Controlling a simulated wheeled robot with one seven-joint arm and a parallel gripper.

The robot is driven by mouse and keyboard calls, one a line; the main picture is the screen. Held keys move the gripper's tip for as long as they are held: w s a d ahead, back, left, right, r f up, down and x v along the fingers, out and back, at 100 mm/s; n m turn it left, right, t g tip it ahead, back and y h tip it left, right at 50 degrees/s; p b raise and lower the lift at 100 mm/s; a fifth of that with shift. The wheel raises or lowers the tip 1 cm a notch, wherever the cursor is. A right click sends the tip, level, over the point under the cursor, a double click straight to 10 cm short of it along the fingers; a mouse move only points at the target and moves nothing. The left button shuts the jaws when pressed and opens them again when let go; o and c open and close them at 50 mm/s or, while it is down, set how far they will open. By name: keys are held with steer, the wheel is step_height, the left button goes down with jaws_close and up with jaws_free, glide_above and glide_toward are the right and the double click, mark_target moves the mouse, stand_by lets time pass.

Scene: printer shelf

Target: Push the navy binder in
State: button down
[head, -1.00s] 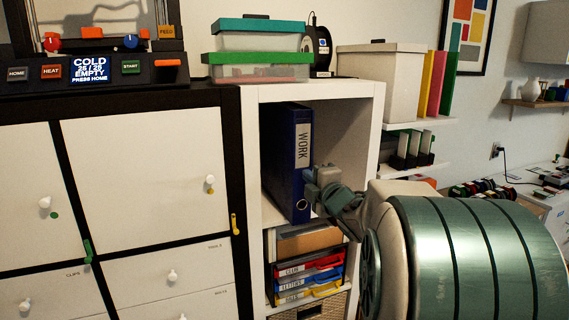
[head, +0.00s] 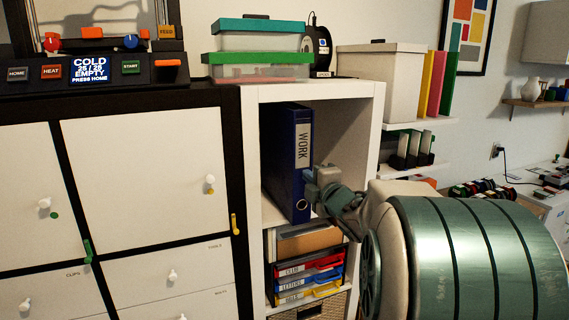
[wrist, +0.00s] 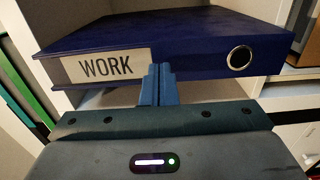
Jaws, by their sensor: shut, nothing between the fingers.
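The navy binder (head: 288,165) with a white WORK label stands upright in the upper compartment of the white shelf unit (head: 249,150), near its left wall. Its spine faces out, close to the front opening. My gripper (head: 312,180) is shut and empty at the spine, below the label and above the finger hole. In the wrist view the shut fingertips (wrist: 157,72) meet the spine of the binder (wrist: 200,50) beside the label's end. They look to be touching or almost touching it; the exact contact is hard to tell.
Stacked trays (head: 310,274) with red, blue and yellow fronts sit in the compartment below. The upper compartment is empty right of the binder. Lidded boxes (head: 262,66) stand on top. A dark-framed cabinet (head: 140,160) stands left.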

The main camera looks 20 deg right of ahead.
stand_by(0.4)
steer(key=shift+w+a+b, duration=0.15)
steer(key=shift+w+b, duration=0.6)
steer(key=shift+w, duration=2.6)
steer(key=b, duration=0.2)
glide_toward(299, 168)
steer(key=shift+w+d+f, duration=0.3)
steer(key=shift+d+f, duration=0.3)
